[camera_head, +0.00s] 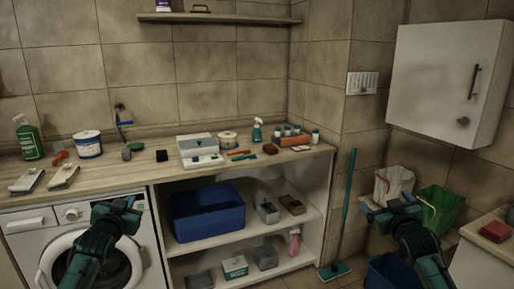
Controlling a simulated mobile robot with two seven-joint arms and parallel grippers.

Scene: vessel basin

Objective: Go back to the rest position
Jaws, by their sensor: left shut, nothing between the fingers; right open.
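My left gripper (117,205) is at the lower left, in front of the washing machine (67,245). It is shut with nothing held.
The wooden counter (240,168) carries bottles, tubs, brushes and boxes. Below it, shelves hold a blue bin (208,212) and several small boxes. A teal mop (345,210) leans in the corner.

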